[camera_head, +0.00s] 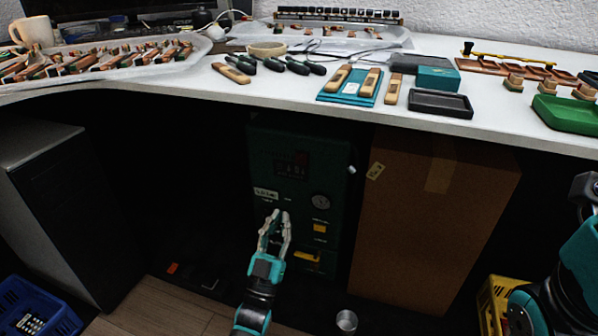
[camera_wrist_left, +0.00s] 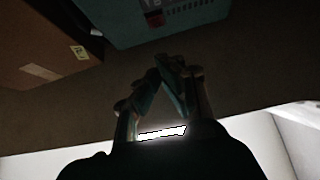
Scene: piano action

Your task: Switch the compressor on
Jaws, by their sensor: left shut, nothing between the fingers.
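The compressor (camera_head: 312,168) is a dark green cabinet under the bench. Its front has a dark display with red marks (camera_head: 292,168), a round gauge (camera_head: 321,201), a white label (camera_head: 265,193) and yellow labels (camera_head: 320,228). My left gripper (camera_head: 279,214) is in front of the lower left of this panel, fingers pointing up and shut with nothing between them. It covers part of the panel, and I cannot make out a switch or tell whether it touches. In the left wrist view the shut fingertips (camera_wrist_left: 168,64) show below the teal cabinet (camera_wrist_left: 175,22).
A large cardboard box (camera_head: 432,215) stands right of the compressor, and a dark cabinet (camera_head: 70,215) stands at left. The white bench top (camera_head: 300,95) overhangs them, crowded with parts. A metal cup (camera_head: 347,322) is on the floor. Part of my right arm (camera_head: 580,250) shows at right.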

